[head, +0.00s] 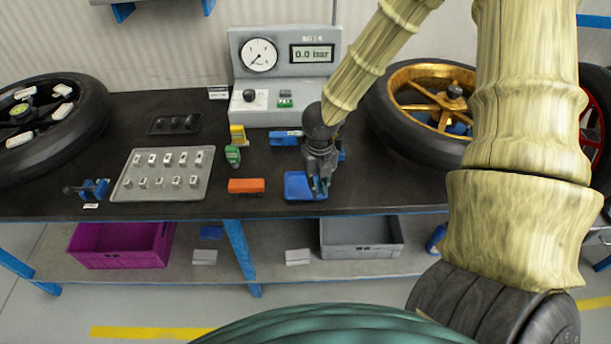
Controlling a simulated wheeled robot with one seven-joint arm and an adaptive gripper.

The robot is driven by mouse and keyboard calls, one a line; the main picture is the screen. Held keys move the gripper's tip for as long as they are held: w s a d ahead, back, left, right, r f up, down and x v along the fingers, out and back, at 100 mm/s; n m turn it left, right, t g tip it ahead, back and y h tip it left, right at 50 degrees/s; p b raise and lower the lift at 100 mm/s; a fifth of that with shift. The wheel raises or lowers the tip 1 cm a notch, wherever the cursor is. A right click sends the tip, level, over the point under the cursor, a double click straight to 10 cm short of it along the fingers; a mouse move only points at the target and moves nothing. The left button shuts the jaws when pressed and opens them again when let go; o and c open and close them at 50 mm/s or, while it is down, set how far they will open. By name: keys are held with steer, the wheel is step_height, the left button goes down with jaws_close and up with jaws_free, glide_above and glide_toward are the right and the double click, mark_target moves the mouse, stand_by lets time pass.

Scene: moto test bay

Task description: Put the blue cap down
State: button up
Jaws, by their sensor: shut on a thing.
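My gripper (319,186) points down over the right part of a small blue tray (297,188) near the front edge of the dark bench. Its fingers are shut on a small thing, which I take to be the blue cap. The cap is too small and too hidden by the fingers to make out clearly. I cannot tell whether it touches the tray's floor. The left part of the tray is bare.
An orange block (246,186) lies left of the tray, with a green item (233,156) behind it. A grey tray of valves (135,191) stands further left. The gauge box (247,110) is behind, and a gold-rimmed wheel (385,125) is at right. The bench's front edge is close.

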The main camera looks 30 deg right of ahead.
steer(key=p, duration=0.2)
glide_above(306, 186)
steer(key=shift+a+f, duration=0.1)
steer(key=shift+f, duration=0.1)
steer(key=shift+f+p, duration=0.35)
steer(key=shift+f, duration=1.5)
steer(key=shift+f, duration=0.15)
steer(key=o, duration=0.6)
steer(key=shift+o, duration=0.2)
step_height(306, 186, up, 12)
steer(key=b, duration=0.1)
